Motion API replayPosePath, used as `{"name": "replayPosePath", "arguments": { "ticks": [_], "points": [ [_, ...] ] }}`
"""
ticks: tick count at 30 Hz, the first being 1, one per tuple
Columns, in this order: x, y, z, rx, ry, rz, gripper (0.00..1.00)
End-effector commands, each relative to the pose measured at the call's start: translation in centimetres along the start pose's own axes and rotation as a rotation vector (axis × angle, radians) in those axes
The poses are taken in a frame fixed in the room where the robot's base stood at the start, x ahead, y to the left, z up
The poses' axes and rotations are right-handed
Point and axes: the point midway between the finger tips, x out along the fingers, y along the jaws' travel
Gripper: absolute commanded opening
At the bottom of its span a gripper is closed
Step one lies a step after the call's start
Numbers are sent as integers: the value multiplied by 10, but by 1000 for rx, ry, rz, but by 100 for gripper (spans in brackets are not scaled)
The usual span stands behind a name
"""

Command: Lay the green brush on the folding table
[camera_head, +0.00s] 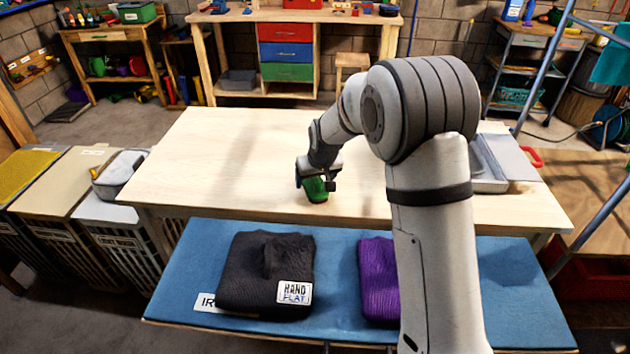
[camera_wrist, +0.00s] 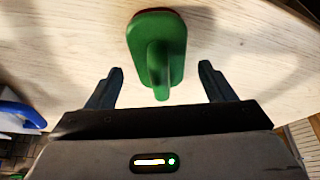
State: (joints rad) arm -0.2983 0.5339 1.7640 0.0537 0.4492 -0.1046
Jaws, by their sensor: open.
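The green brush (camera_head: 315,190) rests on the pale wooden folding table (camera_head: 215,150), near the middle of its front half. In the wrist view the brush (camera_wrist: 157,45) shows its green back and raised handle from above, with a thin reddish edge at the far end. My gripper (camera_head: 318,180) is low over the table at the brush. In the wrist view my gripper (camera_wrist: 158,82) is open, with one dark finger on each side of the near end of the handle. Neither finger appears to touch it.
A blue board (camera_head: 190,270) in front holds a dark folded sweater (camera_head: 245,265) and a purple knit (camera_head: 375,275), partly behind my arm. A grey tray (camera_head: 490,165) sits at the table's right. A grey tub (camera_head: 120,170) stands left. The table's left half is clear.

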Motion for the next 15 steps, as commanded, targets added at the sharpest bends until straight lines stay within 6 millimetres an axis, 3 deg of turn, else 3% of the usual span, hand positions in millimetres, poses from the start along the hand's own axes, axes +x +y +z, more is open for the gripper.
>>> {"name": "replayPosePath", "arguments": {
  "ticks": [9, 15],
  "points": [
    [-69, 0, 0, 0, 5, 0, 76],
    [-98, 0, 0, 0, 2, 0, 76]
  ]
}}
